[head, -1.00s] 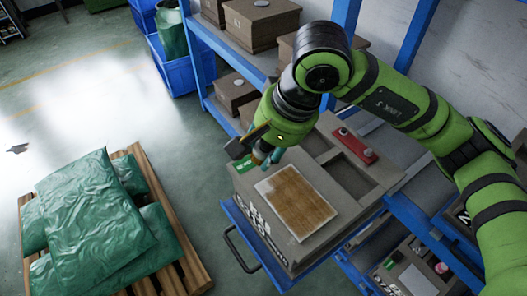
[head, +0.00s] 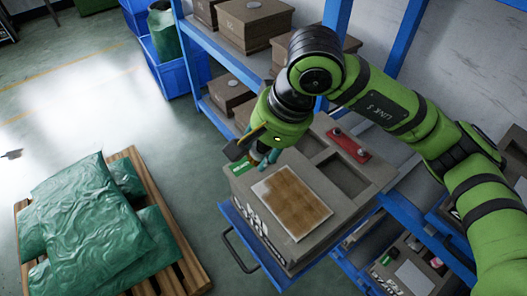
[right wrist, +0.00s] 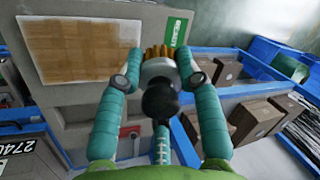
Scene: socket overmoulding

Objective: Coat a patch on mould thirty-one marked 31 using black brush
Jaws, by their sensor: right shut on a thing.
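The mould (head: 345,215) is a grey-brown block with white markings on its side, too oblique to read surely. A rectangular patch (head: 292,203) on its top is mostly brown, with a pale corner nearest my gripper and a thin pale border. The patch also shows in the right wrist view (right wrist: 85,50). My right gripper (head: 265,157) is at the patch's far left corner, shut on a brush with a black handle (right wrist: 160,100), pale collar and tan bristles (right wrist: 158,52). Whether the bristles touch the mould is unclear. My left gripper is out of view.
The mould sits on a blue pulled-out shelf (head: 245,232). Blue racks hold other moulds (head: 254,22). Green sacks (head: 95,215) lie on a pallet at left; floor between is clear.

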